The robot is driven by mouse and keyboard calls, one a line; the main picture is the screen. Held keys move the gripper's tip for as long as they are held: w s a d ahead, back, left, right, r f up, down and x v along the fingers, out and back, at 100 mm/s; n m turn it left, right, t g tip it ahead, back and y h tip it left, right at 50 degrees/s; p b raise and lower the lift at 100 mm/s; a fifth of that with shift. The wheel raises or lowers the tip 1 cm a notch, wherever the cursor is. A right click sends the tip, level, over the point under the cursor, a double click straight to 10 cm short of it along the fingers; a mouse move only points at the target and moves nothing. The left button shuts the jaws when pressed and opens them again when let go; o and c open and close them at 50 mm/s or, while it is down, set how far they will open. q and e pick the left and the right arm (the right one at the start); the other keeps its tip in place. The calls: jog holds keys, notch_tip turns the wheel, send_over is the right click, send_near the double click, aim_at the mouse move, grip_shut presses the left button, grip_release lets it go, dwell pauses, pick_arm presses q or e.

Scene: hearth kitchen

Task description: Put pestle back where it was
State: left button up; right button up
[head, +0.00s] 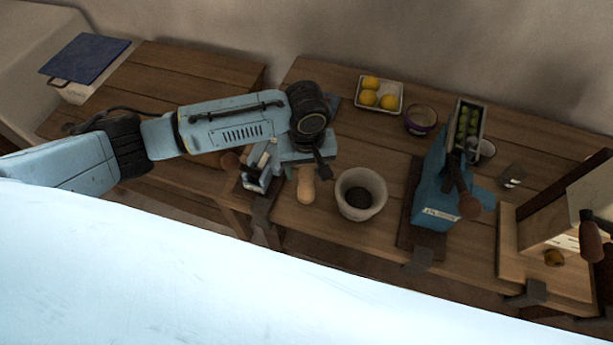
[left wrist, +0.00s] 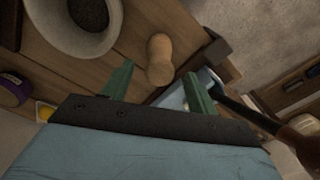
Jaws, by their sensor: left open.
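The pestle (head: 306,188) is a pale wooden piece on the table, just left of the mortar and apart from it. The mortar (head: 360,193) is a pale grey bowl with a dark inside. My left gripper (head: 304,163) is over the pestle's far end, open. In the left wrist view, the pestle (left wrist: 160,58) shows beyond and between the two green fingers of my left gripper (left wrist: 159,73), with nothing held. The mortar (left wrist: 85,22) is at the upper left there, cut by the frame. My right gripper is not in view.
A metal device (head: 258,168) with a wooden handle stands left of the pestle, close to my gripper. A blue machine (head: 433,205) with a handle stands right of the mortar. Behind are a tray of yellow fruit (head: 397,88) and a purple bowl (head: 420,120).

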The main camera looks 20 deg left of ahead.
pick_arm(q)
notch_tip(320, 180, up, 5)
jog(key=shift+r, duration=0.15)
dwell(0.5)
